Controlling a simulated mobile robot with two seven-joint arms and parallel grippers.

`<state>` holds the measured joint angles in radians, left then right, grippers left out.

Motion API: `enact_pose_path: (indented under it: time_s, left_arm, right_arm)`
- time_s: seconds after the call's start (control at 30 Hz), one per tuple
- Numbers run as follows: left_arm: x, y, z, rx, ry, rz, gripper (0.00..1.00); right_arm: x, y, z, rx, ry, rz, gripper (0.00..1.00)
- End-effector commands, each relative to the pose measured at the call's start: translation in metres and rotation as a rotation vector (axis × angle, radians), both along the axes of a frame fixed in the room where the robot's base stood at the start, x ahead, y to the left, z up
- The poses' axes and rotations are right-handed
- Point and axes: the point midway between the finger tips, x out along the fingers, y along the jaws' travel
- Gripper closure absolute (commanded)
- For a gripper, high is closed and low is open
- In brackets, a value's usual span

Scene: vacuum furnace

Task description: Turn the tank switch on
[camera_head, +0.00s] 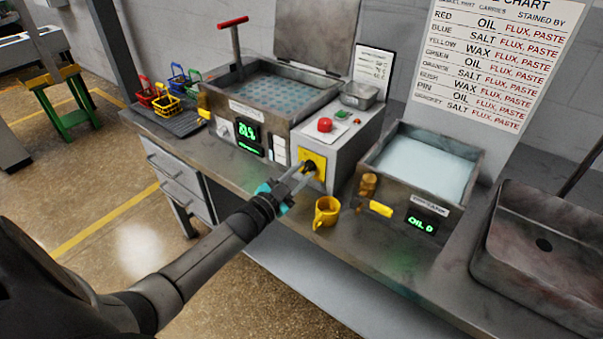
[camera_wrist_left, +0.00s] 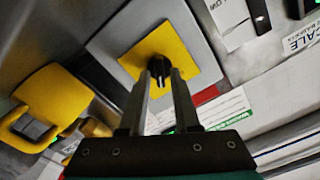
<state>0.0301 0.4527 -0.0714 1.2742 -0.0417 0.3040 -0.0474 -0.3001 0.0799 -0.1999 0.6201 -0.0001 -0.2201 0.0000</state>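The tank switch is a black knob (camera_head: 309,166) on a yellow square plate (camera_head: 313,159), set in the grey front of the tank unit. In the left wrist view the knob (camera_wrist_left: 159,68) stands out from the yellow plate (camera_wrist_left: 187,50). My left gripper (camera_head: 302,173) reaches the knob from the front left. In the left wrist view its two fingers (camera_wrist_left: 161,80) are parted, with the knob between their tips. I cannot tell whether both fingers press on it. My right gripper is not in view.
A yellow mug (camera_head: 326,212) stands on the bench right of my gripper. A red button (camera_head: 324,125) is on top of the unit. A second tank (camera_head: 400,190) reading OIL and a sink (camera_head: 540,270) are to the right. Small coloured baskets (camera_head: 167,104) stand at left.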

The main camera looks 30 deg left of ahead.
Motion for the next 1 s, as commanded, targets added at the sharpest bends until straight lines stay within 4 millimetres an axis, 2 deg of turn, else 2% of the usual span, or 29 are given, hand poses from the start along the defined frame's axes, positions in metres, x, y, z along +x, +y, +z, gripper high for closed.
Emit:
enact_pose_path:
  time_s: [0.03,0.1,0.47,0.67,1.0]
  left_arm:
    - [0.0,0.0,0.0,0.0,0.0,0.0,0.63]
    - [0.0,0.0,0.0,-0.001,0.0,0.0,0.56]
    - [-0.006,0.001,0.0,-0.002,0.001,0.001,0.56]
    - [-0.03,0.002,0.0,-0.002,0.002,0.0,0.56]
    - [-0.085,0.006,0.0,-0.002,0.003,-0.001,0.56]
  right_arm:
    - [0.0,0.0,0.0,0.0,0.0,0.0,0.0]
    - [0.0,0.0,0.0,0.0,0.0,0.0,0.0]
    - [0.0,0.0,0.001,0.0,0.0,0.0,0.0]
    - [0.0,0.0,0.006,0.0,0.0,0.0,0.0]
    - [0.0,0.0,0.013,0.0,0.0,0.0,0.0]
